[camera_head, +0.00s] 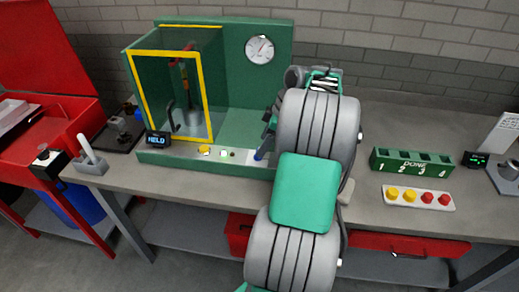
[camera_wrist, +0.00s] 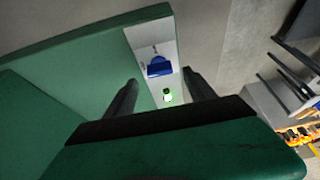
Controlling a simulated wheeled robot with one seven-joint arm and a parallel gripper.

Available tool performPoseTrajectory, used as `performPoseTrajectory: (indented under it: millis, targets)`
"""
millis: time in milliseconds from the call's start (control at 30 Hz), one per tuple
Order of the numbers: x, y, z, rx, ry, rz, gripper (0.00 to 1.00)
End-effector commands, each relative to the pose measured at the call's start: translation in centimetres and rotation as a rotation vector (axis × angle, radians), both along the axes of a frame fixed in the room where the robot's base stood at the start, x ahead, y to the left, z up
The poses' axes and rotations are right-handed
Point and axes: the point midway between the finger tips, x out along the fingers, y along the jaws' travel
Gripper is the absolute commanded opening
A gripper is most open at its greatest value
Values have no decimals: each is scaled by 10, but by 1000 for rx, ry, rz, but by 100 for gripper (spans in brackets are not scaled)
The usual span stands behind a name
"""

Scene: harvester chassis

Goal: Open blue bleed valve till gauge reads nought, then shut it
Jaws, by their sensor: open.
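The blue bleed valve (camera_wrist: 159,66) shows as a blue handle on the pale front strip of the green rig. In the head view, a bit of blue (camera_head: 259,154) shows at the strip's right end, partly covered by my arm. My gripper (camera_wrist: 160,77) is open and empty. Its two dark fingers point toward the valve, one to each side of it in the wrist view; I see no contact and cannot judge the gap. The round white gauge (camera_head: 260,50) is on the rig's green back panel. Its dark needle seems to point up and right, but the numbers are too small to read.
The rig (camera_head: 240,118) has a yellow-framed guard (camera_head: 208,95) at left. A lit green button (camera_wrist: 167,96) sits near the valve, with a yellow knob (camera_head: 204,150) and a "HELD" display (camera_head: 157,139) further left. A numbered green rack (camera_head: 411,162) and a button strip (camera_head: 418,198) lie right.

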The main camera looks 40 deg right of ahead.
Motion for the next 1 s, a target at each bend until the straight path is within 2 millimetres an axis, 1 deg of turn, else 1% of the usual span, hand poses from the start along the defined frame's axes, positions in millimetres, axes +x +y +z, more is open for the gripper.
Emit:
performPoseTrajectory:
  millis: [33,100,233,333,533,1000]
  targets:
    - [3,4,-10,4,3,0,64]
    - [7,7,-21,2,2,0,64]
    - [12,10,-35,1,2,-2,64]
    - [13,11,-39,0,1,-2,64]
    - [13,10,-40,0,1,-3,63]
    - [13,10,-39,0,1,-3,24]
